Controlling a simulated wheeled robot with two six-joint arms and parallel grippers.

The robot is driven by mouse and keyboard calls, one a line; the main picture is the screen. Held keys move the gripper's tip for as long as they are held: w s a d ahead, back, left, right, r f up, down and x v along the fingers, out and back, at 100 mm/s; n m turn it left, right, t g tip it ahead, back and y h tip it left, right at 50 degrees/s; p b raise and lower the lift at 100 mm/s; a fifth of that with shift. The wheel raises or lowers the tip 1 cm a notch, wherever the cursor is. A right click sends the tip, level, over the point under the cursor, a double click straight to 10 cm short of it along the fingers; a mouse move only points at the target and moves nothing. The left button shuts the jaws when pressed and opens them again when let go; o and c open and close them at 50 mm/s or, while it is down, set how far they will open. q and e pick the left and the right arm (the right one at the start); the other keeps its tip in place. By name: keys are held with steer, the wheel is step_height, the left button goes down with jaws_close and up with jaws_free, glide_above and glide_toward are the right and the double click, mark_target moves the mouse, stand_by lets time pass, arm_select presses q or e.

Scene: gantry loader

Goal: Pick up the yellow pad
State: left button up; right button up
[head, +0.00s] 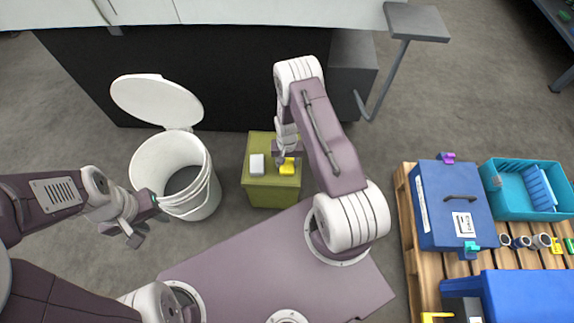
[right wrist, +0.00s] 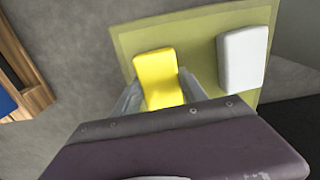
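The yellow pad (head: 287,167) lies on the right part of the top of a small olive-green stand (head: 262,192). In the right wrist view the yellow pad (right wrist: 157,75) sits between the two fingers of my right gripper (right wrist: 158,90), one on each side. Whether the fingers touch the pad I cannot tell, and their tips are partly hidden by the gripper body. In the head view my right gripper (head: 284,156) is just above the stand. My left gripper (head: 140,222) is over the floor near the white bucket, with its fingers apart and nothing between them.
A white pad (head: 257,165) lies on the stand, left of the yellow pad. An open white bucket (head: 150,165) with a raised lid stands left of the stand. A pallet (head: 412,230) at right holds a blue case (head: 450,190) and a teal crate (head: 510,212).

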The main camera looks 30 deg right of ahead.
mark_target(286, 164)
steer(key=c, duration=0.4)
steer(key=shift+c, duration=0.2)
steer(key=shift+r, duration=0.1)
steer(key=shift+r, duration=0.3)
steer(key=r+p, duration=0.1)
steer(key=r, duration=0.1)
steer(key=r+p, duration=0.2)
steer(key=shift+s+a+r, duration=0.1)
steer(key=shift+a, duration=0.1)
steer(key=s+a+r+p, duration=0.3)
steer(key=s+a+r, duration=0.2)
steer(key=a, duration=0.5)
steer(key=shift+r+p, duration=0.4)
steer(key=shift+r, duration=0.1)
steer(key=shift+s, duration=0.1)
